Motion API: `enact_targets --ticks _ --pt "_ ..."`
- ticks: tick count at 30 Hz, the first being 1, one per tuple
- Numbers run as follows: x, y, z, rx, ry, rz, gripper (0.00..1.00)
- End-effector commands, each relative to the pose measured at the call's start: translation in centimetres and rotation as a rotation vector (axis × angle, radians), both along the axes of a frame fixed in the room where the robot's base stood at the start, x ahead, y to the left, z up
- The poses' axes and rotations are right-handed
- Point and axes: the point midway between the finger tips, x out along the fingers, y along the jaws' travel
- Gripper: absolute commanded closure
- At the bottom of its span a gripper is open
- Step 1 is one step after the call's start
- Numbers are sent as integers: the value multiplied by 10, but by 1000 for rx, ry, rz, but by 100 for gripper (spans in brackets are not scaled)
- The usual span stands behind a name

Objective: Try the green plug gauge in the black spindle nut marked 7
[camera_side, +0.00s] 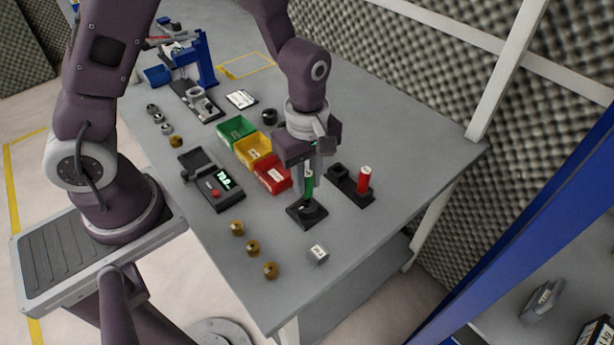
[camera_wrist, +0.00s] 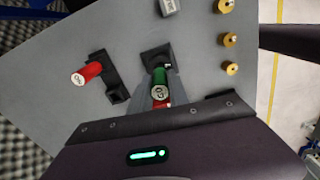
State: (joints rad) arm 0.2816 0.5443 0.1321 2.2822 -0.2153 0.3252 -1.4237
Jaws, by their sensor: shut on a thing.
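My gripper (camera_side: 306,186) is shut on the green plug gauge (camera_side: 309,180) and holds it upright over a black square block (camera_side: 294,213). In the wrist view the gauge's green end (camera_wrist: 159,76) shows a white label reading GO, and the black block (camera_wrist: 150,56) shows behind it. I cannot tell whether the gauge's lower end is above the block or inside something on it. A black round part (camera_side: 269,116) stands farther back on the table. I cannot read a 7 on either black thing.
A red gauge (camera_side: 364,178) stands in a black holder (camera_side: 346,186) to the right; the holder's other place looks empty. Green (camera_side: 236,130), yellow (camera_side: 253,148) and red (camera_side: 271,176) bins stand close behind. A grey block (camera_side: 317,254) and several brass parts (camera_side: 252,247) lie in front.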

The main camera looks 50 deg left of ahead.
Motion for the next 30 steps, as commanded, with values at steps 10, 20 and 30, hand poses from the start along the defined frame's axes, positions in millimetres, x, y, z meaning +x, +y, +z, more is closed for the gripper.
enact_targets --ticks 10,20,30 --pt "0 0 -6 0 1 0 100" --pt "0 0 -10 0 0 0 100" --pt "0 0 -12 0 0 1 100"
